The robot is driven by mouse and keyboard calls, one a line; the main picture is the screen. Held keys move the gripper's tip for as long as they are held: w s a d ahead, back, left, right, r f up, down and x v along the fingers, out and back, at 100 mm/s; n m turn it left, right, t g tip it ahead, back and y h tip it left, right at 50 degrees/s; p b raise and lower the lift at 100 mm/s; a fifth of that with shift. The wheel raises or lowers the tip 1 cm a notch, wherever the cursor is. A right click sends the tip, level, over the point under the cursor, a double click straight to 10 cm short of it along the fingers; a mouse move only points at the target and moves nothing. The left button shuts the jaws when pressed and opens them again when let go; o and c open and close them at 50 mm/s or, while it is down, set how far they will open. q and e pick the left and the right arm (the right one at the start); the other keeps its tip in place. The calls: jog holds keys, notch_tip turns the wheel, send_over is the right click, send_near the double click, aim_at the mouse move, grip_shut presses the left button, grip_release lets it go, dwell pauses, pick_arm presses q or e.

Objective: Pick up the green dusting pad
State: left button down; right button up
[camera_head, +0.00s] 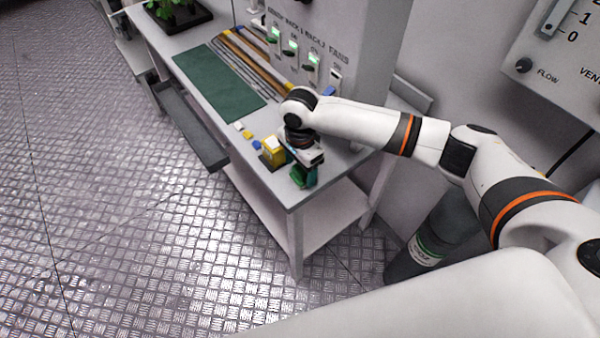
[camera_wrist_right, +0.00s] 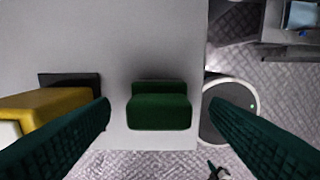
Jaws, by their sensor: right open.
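The green dusting pad (camera_wrist_right: 160,112) sits on the light grey table top near its edge, in the middle of the right wrist view. It is a dark green block with a raised back part. My right gripper (camera_wrist_right: 158,118) is open above it. One textured green finger is on each side of the pad, with a gap between each finger and the pad. In the head view my right gripper (camera_head: 303,170) points down at the near corner of the bench and hides much of the pad. My left gripper is not in view.
A yellow block-like holder (camera_head: 273,152) stands close to the left of the gripper; it also shows in the wrist view (camera_wrist_right: 48,106). A green mat (camera_head: 218,82), long bars (camera_head: 250,62) and a switch panel (camera_head: 300,50) are farther back.

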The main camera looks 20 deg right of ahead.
aim_at(300, 169)
jog(key=shift+f, duration=0.9)
jog(key=shift+c, duration=0.3)
jog(key=c, duration=1)
jog(key=shift+r, duration=0.1)
notch_tip(300, 169, up, 10)
jog(key=shift+b, duration=0.45)
